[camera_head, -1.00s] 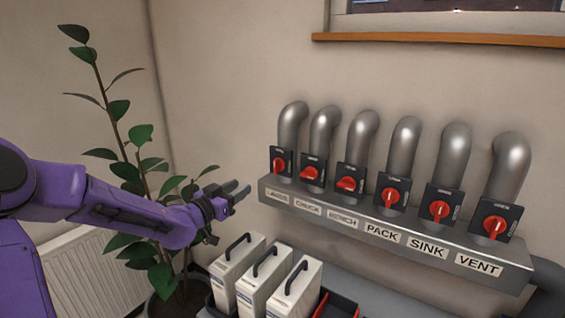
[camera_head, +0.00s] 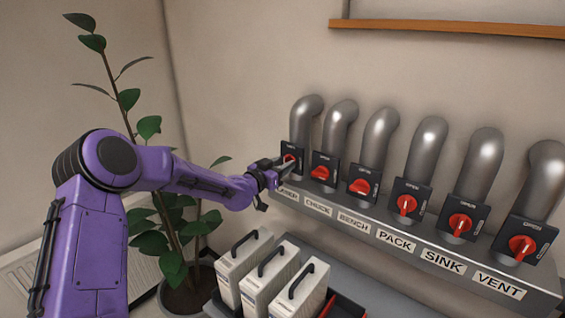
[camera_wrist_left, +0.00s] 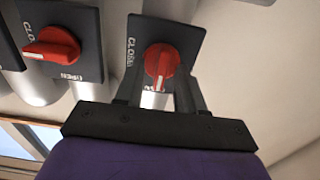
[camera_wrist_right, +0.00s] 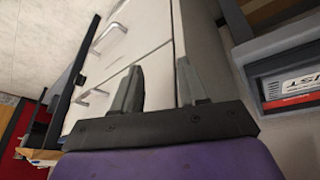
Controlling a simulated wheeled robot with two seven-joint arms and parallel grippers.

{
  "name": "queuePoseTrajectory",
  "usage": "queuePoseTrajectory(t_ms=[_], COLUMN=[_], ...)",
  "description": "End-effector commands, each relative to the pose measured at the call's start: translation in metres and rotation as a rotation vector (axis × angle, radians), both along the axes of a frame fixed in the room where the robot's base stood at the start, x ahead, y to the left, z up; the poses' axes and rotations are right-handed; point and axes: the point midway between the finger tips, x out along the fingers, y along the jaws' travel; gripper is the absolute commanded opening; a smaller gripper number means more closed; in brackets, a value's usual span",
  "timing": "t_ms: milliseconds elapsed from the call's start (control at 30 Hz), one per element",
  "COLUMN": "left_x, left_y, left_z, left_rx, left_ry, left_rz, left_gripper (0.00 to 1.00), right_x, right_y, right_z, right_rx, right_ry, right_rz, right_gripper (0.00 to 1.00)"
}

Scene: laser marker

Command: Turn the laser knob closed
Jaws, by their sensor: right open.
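The red laser knob (camera_head: 289,158) sits on a dark square plate, leftmost in the row, above the LASER label (camera_head: 286,192). In the left wrist view the knob (camera_wrist_left: 161,64) has its grip and white mark upright in the picture, lengthwise between my fingers. CLOSED is printed along the plate's left edge in that view. My left gripper (camera_head: 286,164) is at this plate, open, with one finger on each side of the knob's lower part. I cannot tell if the fingers touch it. My right gripper (camera_wrist_right: 158,88) is open and empty, by a pale drawer cabinet.
Several similar red knobs, starting with the CHUCK knob (camera_head: 321,172), continue right along the metal ledge (camera_head: 410,251) below grey pipes. White containers with black handles (camera_head: 243,265) stand below. A potted plant (camera_head: 148,127) is behind my left arm.

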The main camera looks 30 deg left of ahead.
Motion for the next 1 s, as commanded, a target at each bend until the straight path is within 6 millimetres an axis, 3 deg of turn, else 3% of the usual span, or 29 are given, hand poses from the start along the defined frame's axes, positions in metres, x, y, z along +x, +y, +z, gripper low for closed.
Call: queuePoseTrajectory(t_ms=[233,267,367,733,1000], left_x=[0.001,0.001,0.001,0.001,0.001], left_y=[0.001,0.001,0.001,0.000,0.000], left_z=[-0.001,-0.001,-0.001,-0.002,-0.005], left_rx=[0.000,0.000,0.000,0.026,0.171], left_ry=[0.000,0.000,0.000,-0.002,-0.013], left_rz=[0.001,0.001,0.001,0.001,0.000], left_gripper=[0.38,0.32,0.00,0.00,0.00], right_x=[0.000,0.000,0.000,0.000,0.000], right_y=[0.000,0.000,0.000,0.000,0.000], right_z=[0.000,0.000,0.000,-0.004,-0.023], right_rx=[0.000,0.000,0.000,0.000,0.000], right_ry=[0.000,0.000,0.000,0.000,0.000], right_rz=[0.000,0.000,0.000,0.000,0.000], right_gripper=[0.43,0.43,0.43,0.43,0.43])
